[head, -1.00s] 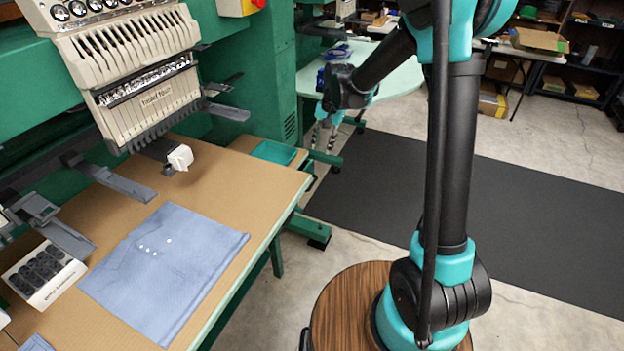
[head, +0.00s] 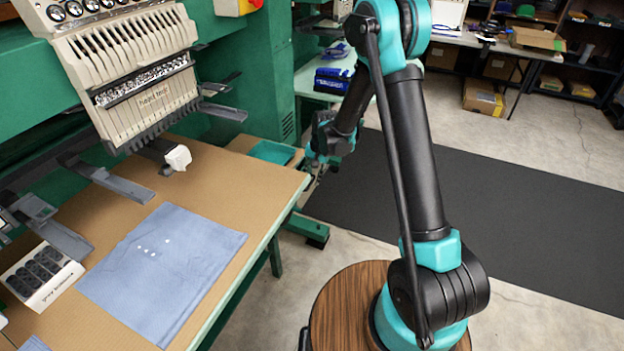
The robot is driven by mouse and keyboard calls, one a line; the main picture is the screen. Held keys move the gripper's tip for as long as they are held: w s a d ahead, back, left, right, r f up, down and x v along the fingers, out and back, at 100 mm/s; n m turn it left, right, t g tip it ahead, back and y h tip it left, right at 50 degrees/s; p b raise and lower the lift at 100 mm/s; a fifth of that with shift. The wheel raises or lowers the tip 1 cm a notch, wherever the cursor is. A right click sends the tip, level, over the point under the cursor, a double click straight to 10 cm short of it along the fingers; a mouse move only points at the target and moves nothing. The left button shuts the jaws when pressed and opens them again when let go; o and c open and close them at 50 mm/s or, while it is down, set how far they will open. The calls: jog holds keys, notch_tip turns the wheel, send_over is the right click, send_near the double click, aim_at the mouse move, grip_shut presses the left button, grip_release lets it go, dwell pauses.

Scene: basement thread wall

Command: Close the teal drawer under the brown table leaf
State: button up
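The teal drawer (head: 272,152) shows as a shallow open-topped box at the far end of the brown table leaf (head: 225,185). Its inside is visible, so it stands at least partly open. How it sits under the leaf is hard to make out. My gripper (head: 308,186) is low, just right of the drawer and beside the leaf's far right corner. Its fingers are small and partly hidden, so I cannot tell whether they are open or whether they touch the drawer.
A green machine foot (head: 307,229) stands on the floor below my gripper. A pale table with blue items (head: 333,78) is behind. The dark floor mat (head: 500,205) is clear.

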jog(key=shift+a+f, duration=0.1)
jog(key=shift+f, duration=0.5)
jog(key=shift+c, duration=0.6)
grip_shut()
